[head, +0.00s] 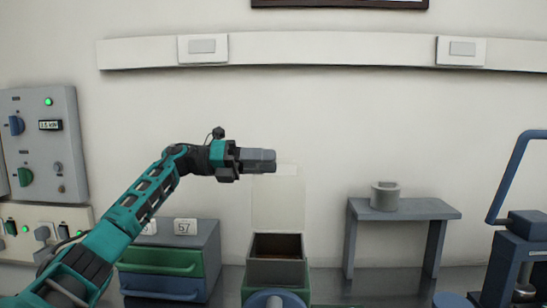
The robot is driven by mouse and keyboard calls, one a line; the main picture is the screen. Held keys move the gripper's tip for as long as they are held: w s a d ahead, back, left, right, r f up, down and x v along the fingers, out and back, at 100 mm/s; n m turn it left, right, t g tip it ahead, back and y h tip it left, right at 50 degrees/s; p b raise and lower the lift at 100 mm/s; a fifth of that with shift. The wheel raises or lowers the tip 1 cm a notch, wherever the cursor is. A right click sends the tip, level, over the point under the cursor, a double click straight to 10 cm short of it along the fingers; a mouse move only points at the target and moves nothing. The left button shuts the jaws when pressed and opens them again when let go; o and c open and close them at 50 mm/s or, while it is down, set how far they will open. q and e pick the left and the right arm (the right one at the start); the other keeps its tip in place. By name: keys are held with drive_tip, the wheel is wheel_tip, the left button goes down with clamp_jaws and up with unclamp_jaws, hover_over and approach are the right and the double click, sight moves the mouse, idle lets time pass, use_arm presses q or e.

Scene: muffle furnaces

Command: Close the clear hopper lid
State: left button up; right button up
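The clear hopper lid (278,208) is a pale, see-through panel standing upright, open, at the back of the hopper. The hopper (277,271) is a grey box with an open top and a brown inside, at the lower middle of the head view. My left gripper (268,161) is level with the lid's upper edge and overlaps its top left corner in the picture. I cannot tell whether it touches the lid. Its fingers are seen from the side, so the gap between them does not show. My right gripper is out of view.
A drawer unit (165,262) with green and blue drawers stands left of the hopper. A grey stand (415,209) with a small cup (385,196) is to the right. A blue-handled device (515,250) stands at far right. Control panels (45,140) are at left.

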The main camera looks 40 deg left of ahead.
use_arm(q)
drive_tip(key=shift+x, duration=1.15)
clamp_jaws()
